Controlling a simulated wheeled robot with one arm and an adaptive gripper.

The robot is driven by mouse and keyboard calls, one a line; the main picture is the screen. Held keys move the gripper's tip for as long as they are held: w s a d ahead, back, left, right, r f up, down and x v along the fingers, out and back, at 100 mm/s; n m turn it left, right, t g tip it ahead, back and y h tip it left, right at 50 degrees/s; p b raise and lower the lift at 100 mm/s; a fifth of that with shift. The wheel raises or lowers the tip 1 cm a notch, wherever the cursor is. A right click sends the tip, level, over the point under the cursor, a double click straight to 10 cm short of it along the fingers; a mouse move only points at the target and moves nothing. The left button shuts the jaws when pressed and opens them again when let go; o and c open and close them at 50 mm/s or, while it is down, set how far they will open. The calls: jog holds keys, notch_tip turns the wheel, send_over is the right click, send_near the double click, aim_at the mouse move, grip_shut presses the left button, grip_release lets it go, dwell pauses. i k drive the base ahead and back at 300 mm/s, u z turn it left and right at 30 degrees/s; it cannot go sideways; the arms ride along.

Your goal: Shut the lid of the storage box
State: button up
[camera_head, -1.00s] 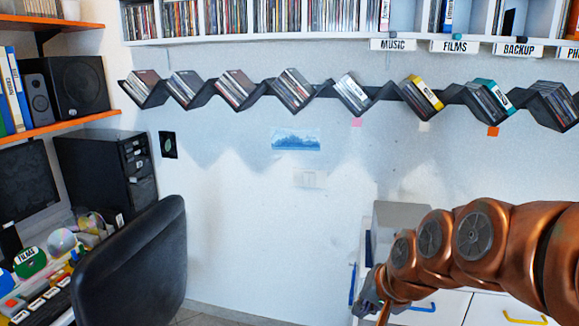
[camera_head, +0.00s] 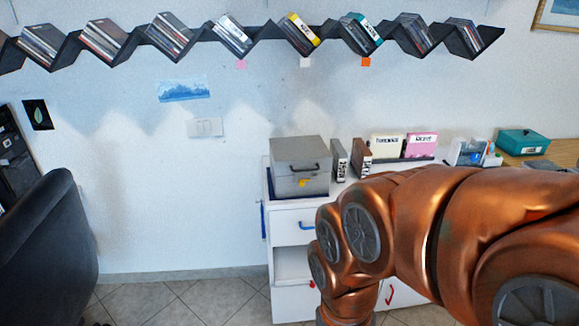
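A grey box (camera_head: 285,184) with a dark handle and a small yellow tag on its front stands on the white cabinet, near the picture's middle. It looks like the storage box. Its flat grey top (camera_head: 298,147) shows, but I cannot tell whether the lid is fully shut or ajar. A smaller teal box (camera_head: 522,143) stands farther right on a wooden surface. My copper arm crosses the lower right, in front of the cabinet and to the right of the grey box. My gripper is out of view, below the picture's bottom edge.
The white cabinet (camera_head: 292,228) has a blue-handled drawer and an open compartment. A black chair (camera_head: 48,245) is at left. Tiled floor (camera_head: 185,298) is clear between chair and cabinet.

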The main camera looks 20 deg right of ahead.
aim_at(302, 157)
jog(key=k, duration=0.4)
jog(key=z, duration=1.4)
jog(key=i, duration=1.15)
jog(key=u, duration=2.3)
